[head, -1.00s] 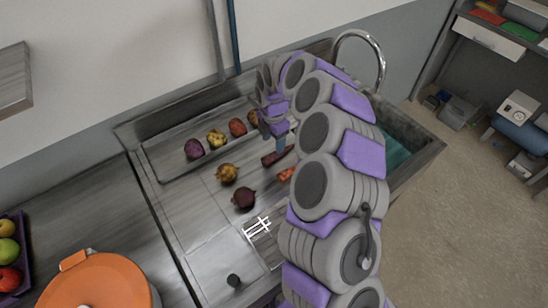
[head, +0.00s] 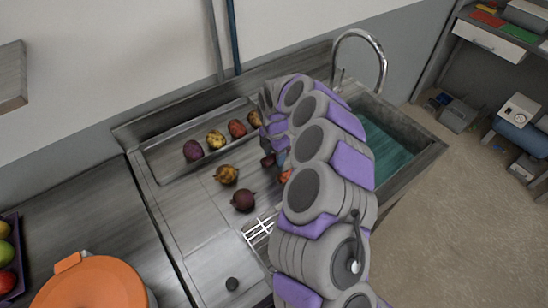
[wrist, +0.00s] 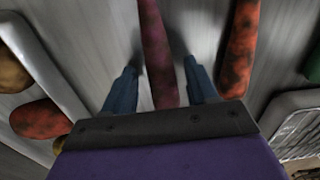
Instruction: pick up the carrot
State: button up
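Two long, carrot-like roots lie side by side on the steel drainboard. One is dark purplish red (wrist: 160,50) and also shows in the head view (head: 267,160). The other is orange-red with dark blotches (wrist: 241,50); a small part of it shows in the head view (head: 285,176) beside my arm. My gripper (wrist: 160,68) is open, its two blue fingers apart on either side of the purplish root. Whether the fingers touch it, I cannot tell. In the head view my gripper (head: 277,155) is low over the drainboard, largely hidden by my arm.
Several round vegetables (head: 215,139) lie in the raised back trough. A yellowish one (head: 227,174) and a dark beet-like one (head: 243,200) lie on the drainboard. A wire rack (wrist: 300,130) is at right in the wrist view. A faucet (head: 382,65) and basin (head: 385,145) stand right.

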aim_at(274, 155)
jog(key=c, duration=1)
notch_tip(274, 155, up, 10)
jog(key=p, duration=0.2)
